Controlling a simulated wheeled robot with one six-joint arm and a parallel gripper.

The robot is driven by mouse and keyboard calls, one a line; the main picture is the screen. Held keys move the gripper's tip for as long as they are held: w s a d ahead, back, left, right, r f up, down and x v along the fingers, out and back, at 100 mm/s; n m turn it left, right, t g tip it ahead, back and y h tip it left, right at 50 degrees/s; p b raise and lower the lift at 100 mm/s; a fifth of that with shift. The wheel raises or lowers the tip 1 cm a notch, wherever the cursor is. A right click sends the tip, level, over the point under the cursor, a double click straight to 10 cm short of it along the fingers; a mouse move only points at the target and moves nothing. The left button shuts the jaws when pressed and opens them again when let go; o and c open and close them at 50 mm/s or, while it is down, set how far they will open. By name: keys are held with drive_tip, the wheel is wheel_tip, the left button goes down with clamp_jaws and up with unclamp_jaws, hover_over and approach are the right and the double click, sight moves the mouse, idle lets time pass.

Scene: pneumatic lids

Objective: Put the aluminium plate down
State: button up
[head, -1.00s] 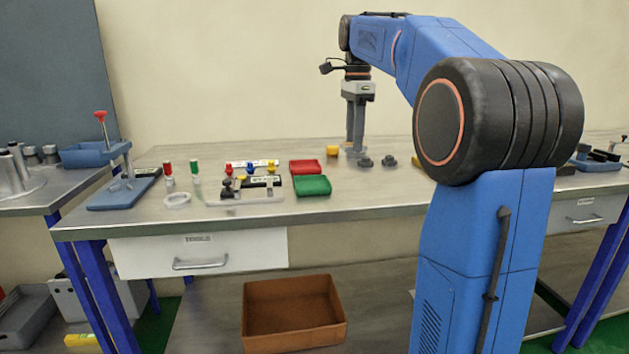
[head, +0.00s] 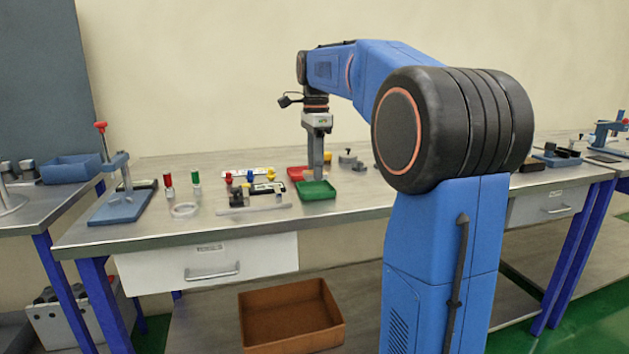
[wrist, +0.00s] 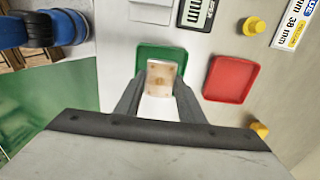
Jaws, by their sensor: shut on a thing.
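My gripper (wrist: 160,88) is shut on a small pale plate (wrist: 164,76), which has a brownish, worn-looking face in the wrist view. The plate is between the fingertips and covers part of the green tray (wrist: 146,55). In the head view my gripper (head: 316,177) points down at the green tray (head: 317,191) near the front of the bench; the plate cannot be made out there. I cannot tell whether the plate touches the tray floor. The red tray (wrist: 231,79) is beside the green one and looks empty in the wrist view; it also shows in the head view (head: 295,173).
Left of the trays are a light fixture with small coloured parts (head: 255,190), a white ring (head: 185,210) and red- and green-capped bottles (head: 196,183). Dark round parts (head: 348,160) stand behind to the right. A blue press stand (head: 122,203) is at the bench's left end.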

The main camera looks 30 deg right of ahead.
drive_tip(key=shift+f, duration=1.95)
drive_tip(key=shift+f, duration=0.1)
drive_tip(key=o, duration=0.8)
wheel_tip(320, 180, up, 12)
drive_tip(key=shift+r, duration=0.1)
drive_tip(key=s+a+f+n+t, duration=0.1)
drive_tip(key=s+a+f+n, duration=0.4)
drive_tip(key=s+f, duration=0.5)
drive_tip(key=s+a+f+n+t, duration=0.2)
drive_tip(key=s+a+f+n, duration=0.3)
drive_tip(key=s+f+n, duration=0.4)
drive_tip(key=s+a+f+n+t, duration=0.1)
drive_tip(key=s+a+f+n, duration=0.4)
drive_tip(key=s+f, duration=0.6)
drive_tip(key=shift+s+a+f+n+t, duration=0.15)
drive_tip(key=shift+a+n+t, duration=0.25)
drive_tip(key=shift+n, duration=0.7)
